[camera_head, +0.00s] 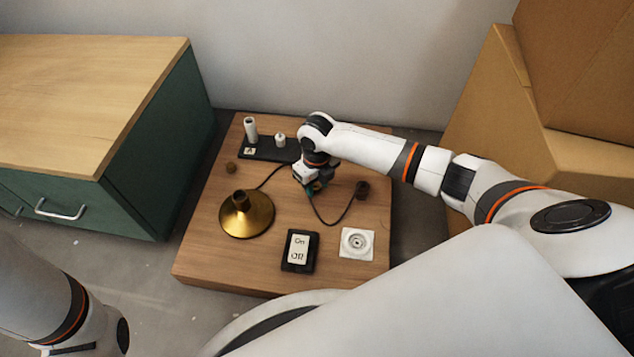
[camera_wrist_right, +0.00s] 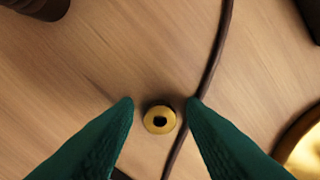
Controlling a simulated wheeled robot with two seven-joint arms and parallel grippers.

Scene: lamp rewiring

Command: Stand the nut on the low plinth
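The nut (camera_wrist_right: 149,121) is a small brass ring with a dark hole, seen in the right wrist view between my green fingertips. My right gripper (camera_wrist_right: 160,104) is open, with a gap on each side of the nut. I cannot tell how far the fingertips are above the table. In the head view my right gripper (camera_head: 314,189) is low over the wooden table and hides the nut. A black board (camera_head: 262,153) at the back carries a tall white post (camera_head: 250,130) and a short white one (camera_head: 280,140), which looks like the low plinth. My left gripper is not in view.
A brass lamp base (camera_head: 258,220) stands left of centre on the table (camera_head: 205,255). A dark cable (camera_head: 334,222) runs near my right gripper to a brown part (camera_head: 362,188). A switch (camera_head: 300,250) and a white socket (camera_head: 357,243) lie at the front. A small brown piece (camera_head: 231,168) lies at left.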

